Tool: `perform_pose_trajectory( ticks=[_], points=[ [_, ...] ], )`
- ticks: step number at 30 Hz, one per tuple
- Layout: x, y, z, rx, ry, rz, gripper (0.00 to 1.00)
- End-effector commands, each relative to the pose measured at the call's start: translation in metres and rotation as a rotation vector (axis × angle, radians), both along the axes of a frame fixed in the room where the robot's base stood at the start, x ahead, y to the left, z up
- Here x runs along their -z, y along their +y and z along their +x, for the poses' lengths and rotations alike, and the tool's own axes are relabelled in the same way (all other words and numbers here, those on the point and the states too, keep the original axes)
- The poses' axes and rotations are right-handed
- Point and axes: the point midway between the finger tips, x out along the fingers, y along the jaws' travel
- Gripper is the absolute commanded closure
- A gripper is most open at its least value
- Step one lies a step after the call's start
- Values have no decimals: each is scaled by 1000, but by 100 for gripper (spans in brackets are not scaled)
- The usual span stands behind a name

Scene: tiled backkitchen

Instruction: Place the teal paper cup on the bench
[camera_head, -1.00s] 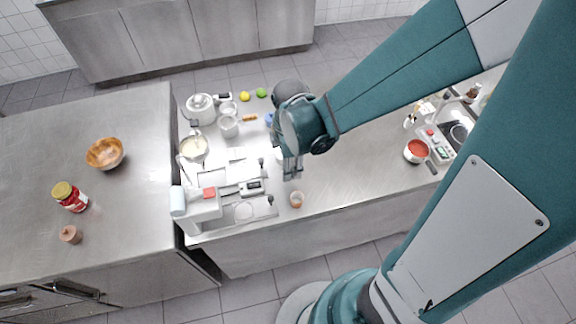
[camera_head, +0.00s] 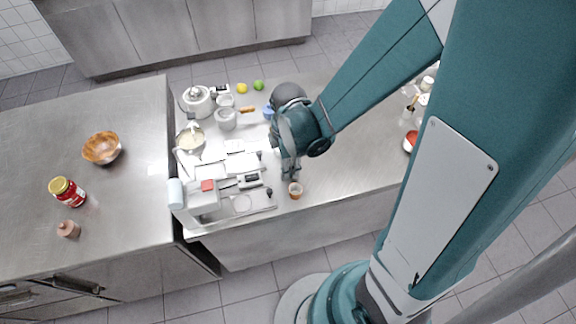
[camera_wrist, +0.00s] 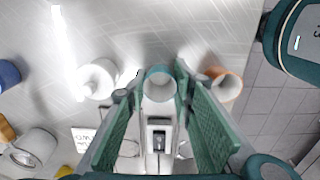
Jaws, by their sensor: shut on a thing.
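The teal paper cup (camera_wrist: 160,77) shows in the wrist view between the tips of my gripper (camera_wrist: 160,90), with its round rim toward the camera. My gripper is shut on it. In the head view my gripper (camera_head: 290,172) is over the front part of the middle steel bench (camera_head: 345,172), and I cannot make out the teal cup there. An orange-brown cup (camera_wrist: 226,84) is just right of the held cup in the wrist view. It also shows near the bench's front edge in the head view (camera_head: 296,190). The gap between the held cup and the bench is unclear.
A slicer-like machine (camera_head: 205,200), a white pot (camera_head: 197,101) and several utensils crowd the bench left of my gripper. Bare steel lies to the right. A separate steel worktop (camera_head: 40,140) holds a wooden bowl (camera_head: 102,148) and a red jar (camera_head: 67,191).

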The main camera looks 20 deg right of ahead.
Motion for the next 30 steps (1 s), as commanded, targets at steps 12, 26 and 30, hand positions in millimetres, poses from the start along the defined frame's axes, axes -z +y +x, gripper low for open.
perform_pose_trajectory(
  ticks=[12,26,30],
  points=[
    [4,0,0,0,0,0,88],
    [2,0,0,0,0,0,61],
    [0,0,0,0,0,0,61]
  ],
)
